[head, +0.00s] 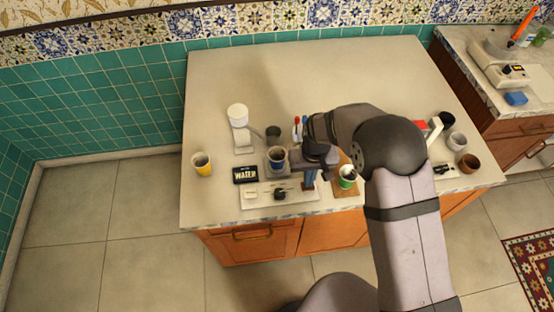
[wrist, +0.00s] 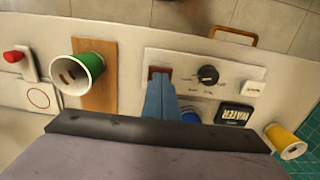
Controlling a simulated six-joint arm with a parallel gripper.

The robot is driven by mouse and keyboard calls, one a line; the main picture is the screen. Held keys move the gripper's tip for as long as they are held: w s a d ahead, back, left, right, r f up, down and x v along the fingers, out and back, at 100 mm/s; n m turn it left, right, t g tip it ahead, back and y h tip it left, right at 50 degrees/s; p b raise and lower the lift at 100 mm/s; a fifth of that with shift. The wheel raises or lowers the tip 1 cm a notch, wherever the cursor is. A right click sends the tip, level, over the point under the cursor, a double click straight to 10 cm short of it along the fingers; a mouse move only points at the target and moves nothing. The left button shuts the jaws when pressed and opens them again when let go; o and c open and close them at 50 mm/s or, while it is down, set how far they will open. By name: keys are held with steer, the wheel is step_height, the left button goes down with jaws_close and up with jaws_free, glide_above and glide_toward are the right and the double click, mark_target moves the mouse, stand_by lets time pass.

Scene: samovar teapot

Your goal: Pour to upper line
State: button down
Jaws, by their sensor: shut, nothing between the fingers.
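My gripper (wrist: 157,82) is shut and empty. Its blue fingers point at the reddish-brown switch (wrist: 160,70) on the white control panel (wrist: 178,58); I cannot tell whether they touch it. In the head view my gripper (head: 310,180) is over the panel's right end. A blue cup (head: 278,155) stands on the dispenser behind the panel; in the wrist view the fingers partly hide it (wrist: 191,117). A green-and-white cup (head: 347,172) stands on a wooden board. No fill line is readable.
A black dial (wrist: 207,75), a white button (wrist: 253,90) and a black WATER sign (head: 245,174) are beside my gripper. A yellow cup (head: 202,165) stands at the left. Several cups stand at the right, including a brown cup (head: 469,163). The back of the counter (head: 340,70) is clear.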

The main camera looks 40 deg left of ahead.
steer(key=shift+f, duration=0.3)
steer(key=shift+f+b, duration=0.6)
steer(key=shift+b, duration=0.05)
stand_by(7.0)
